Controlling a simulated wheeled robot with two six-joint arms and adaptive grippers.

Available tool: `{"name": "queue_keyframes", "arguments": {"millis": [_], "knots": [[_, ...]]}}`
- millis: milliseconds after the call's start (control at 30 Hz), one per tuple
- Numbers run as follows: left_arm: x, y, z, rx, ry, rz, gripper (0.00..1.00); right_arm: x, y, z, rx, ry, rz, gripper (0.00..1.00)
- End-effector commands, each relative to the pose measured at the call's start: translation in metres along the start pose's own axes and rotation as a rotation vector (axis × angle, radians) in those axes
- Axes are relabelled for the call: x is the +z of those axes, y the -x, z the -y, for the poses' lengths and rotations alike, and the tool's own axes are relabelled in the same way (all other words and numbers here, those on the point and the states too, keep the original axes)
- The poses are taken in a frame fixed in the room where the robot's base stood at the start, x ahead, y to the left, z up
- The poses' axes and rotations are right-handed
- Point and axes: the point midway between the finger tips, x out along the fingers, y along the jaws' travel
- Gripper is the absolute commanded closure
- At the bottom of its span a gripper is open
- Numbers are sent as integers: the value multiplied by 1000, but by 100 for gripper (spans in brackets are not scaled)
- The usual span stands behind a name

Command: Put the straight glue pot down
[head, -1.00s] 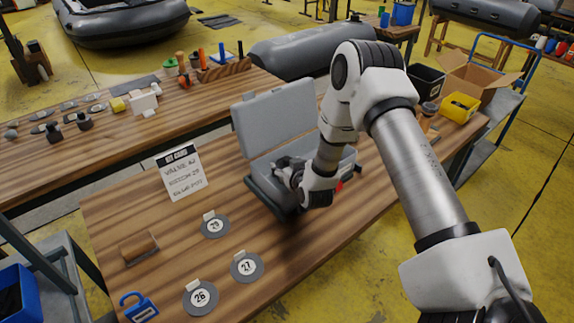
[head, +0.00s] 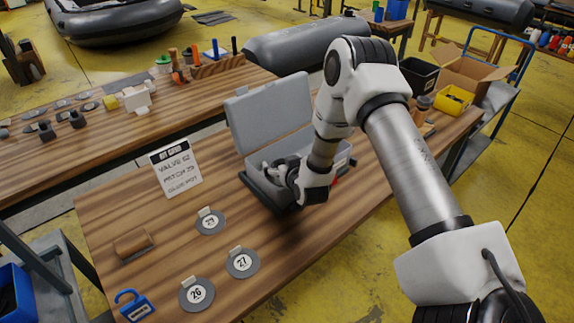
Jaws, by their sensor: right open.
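My right gripper (head: 272,172) is open, low at the left part of the open grey case (head: 265,112), whose lid stands up behind it. My wrist and forearm cover much of the case's inside, and I cannot make out a glue pot between or below the fingers. A white kit card (head: 175,168) stands on the table left of the case, with lines reading valve, patch and glue pot. My left gripper is not in view.
Round patches tagged 29 (head: 210,222), 27 (head: 242,264) and 26 (head: 197,295) lie on the near table. A brown block (head: 133,244) and a blue padlock-shaped tag (head: 135,305) lie at left. Yellow bin (head: 454,100) and cardboard box (head: 477,76) stand at far right.

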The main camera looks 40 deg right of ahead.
Motion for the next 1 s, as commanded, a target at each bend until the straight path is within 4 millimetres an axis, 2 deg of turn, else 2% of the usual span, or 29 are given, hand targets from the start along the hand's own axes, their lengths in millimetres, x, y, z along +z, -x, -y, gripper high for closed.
{"name": "queue_keyframes", "arguments": {"millis": [33, 100, 400, 500, 667, 1000], "knots": [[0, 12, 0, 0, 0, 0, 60, -13, 5, 0, 0, 0, -2, 7], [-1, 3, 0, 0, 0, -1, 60, -6, 16, 0, 0, -3, 1, 7], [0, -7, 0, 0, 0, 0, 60, -7, 95, 0, 0, -4, -4, 7], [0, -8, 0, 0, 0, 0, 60, -7, 112, 0, 0, -2, -5, 7], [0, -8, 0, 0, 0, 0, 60, -8, 123, 0, 1, 0, -5, 7], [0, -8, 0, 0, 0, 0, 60, -8, 122, 0, 1, 0, -6, 7]]}}
